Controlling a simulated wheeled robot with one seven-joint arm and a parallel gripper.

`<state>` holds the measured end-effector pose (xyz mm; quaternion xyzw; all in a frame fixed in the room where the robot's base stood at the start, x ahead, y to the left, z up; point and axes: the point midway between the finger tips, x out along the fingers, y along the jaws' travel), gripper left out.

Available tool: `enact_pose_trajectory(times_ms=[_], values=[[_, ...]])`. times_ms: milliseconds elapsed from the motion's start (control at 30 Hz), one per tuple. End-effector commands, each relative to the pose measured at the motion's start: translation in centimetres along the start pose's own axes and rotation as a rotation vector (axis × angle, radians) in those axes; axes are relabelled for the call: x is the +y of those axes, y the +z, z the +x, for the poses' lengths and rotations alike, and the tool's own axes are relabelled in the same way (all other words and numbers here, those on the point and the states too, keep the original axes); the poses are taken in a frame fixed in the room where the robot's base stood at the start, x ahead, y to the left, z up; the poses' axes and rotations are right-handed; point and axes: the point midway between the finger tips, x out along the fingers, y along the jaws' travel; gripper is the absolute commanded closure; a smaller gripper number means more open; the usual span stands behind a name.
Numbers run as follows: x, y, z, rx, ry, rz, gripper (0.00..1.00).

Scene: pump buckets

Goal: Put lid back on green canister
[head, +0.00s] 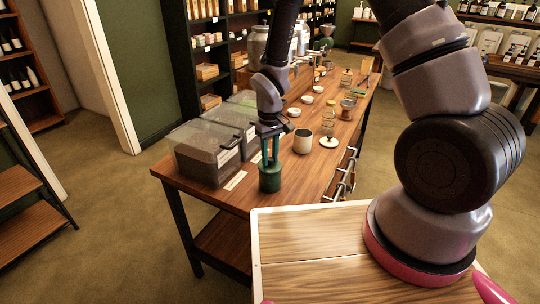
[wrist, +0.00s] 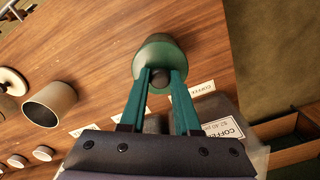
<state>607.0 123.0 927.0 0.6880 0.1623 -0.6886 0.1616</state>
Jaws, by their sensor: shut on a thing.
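The green canister (head: 269,178) stands near the front end of the wooden table. It also shows as a green round shape in the wrist view (wrist: 160,50). My gripper (head: 270,162) points down right above it, with its teal fingers on both sides of a dark knob (wrist: 159,78). The gripper is shut on this knob, which appears to be the lid's. The lid is at the canister's top; I cannot tell whether it is seated or slightly above the rim.
Clear bins of dark coffee (head: 205,150) stand close on the left, with label cards in front. An open white canister (head: 303,141) and a white lid with a dark knob (head: 329,141) are to the right. Jars and small dishes stand farther back. The table's front edge is close.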

Motion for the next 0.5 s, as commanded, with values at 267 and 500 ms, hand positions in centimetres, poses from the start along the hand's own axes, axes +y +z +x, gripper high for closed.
enact_pose_trajectory(times_ms=[267, 500], values=[[0.00, -0.01, 0.15, 0.000, 0.000, 0.000, 0.92], [0.00, -0.01, 0.14, 0.001, 0.000, 0.000, 0.34]])
